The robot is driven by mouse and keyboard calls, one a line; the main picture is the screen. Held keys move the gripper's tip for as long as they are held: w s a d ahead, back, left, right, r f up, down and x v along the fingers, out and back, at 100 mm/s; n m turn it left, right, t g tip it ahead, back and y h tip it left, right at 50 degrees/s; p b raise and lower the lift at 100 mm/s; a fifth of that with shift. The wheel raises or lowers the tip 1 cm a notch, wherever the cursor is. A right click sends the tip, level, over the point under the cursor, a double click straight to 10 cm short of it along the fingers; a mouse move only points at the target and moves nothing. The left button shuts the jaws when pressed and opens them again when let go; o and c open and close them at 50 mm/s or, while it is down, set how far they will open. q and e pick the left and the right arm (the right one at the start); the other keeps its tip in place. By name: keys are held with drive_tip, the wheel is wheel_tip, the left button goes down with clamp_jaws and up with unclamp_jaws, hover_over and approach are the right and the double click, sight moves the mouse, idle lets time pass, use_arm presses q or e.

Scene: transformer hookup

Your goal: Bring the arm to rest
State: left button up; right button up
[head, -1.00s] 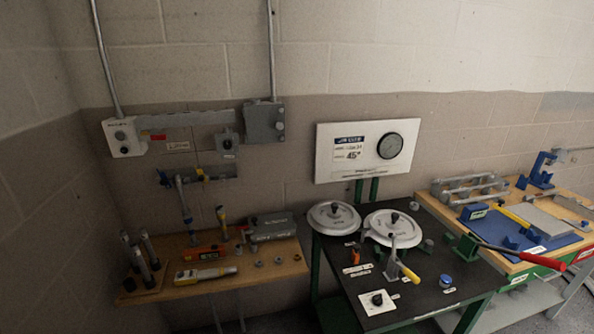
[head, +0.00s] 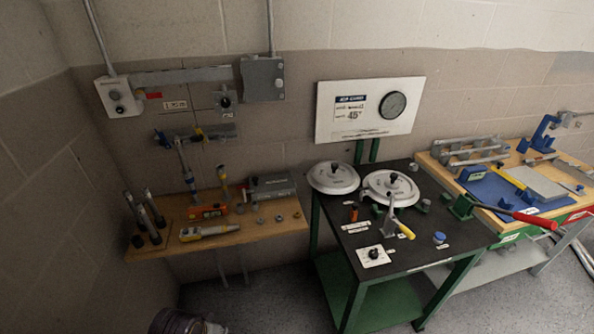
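Neither of my grippers can be made out in the head view. The wooden shelf (head: 270,232) on the left wall holds tools and fittings, including a yellow-and-grey tool (head: 209,232) and an orange tool (head: 210,211). The dark-topped green table (head: 410,255) in the middle carries two round white lidded units (head: 333,177), (head: 391,187) and a lever with a yellow handle (head: 405,231). A white panel (head: 366,109) with a round gauge stands behind it.
A wooden workbench (head: 560,222) on the right holds a blue mat and a long red-handled tool (head: 522,217). Conduit and grey electrical boxes (head: 263,79) are on the wall. Grey floor (head: 262,300) is clear between shelf and table. A dark rounded thing at the bottom left edge is unclear.

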use_arm(q)
drive_tip(key=s+f+g, duration=0.1)
drive_tip(key=s+f, duration=0.1)
drive_tip(key=f, duration=1.3)
drive_tip(key=s+f, duration=0.2)
drive_tip(key=f, duration=1.3)
drive_tip(key=s+a+f, duration=0.2)
drive_tip(key=s+f, duration=0.7)
drive_tip(key=s, duration=0.2)
drive_tip(key=s+a+f+g, duration=0.1)
drive_tip(key=s+a+f, duration=0.1)
drive_tip(key=s+f, duration=0.7)
drive_tip(key=shift+s+a+f, duration=0.15)
drive_tip(key=shift+s+f, duration=0.2)
drive_tip(key=shift+s, duration=0.65)
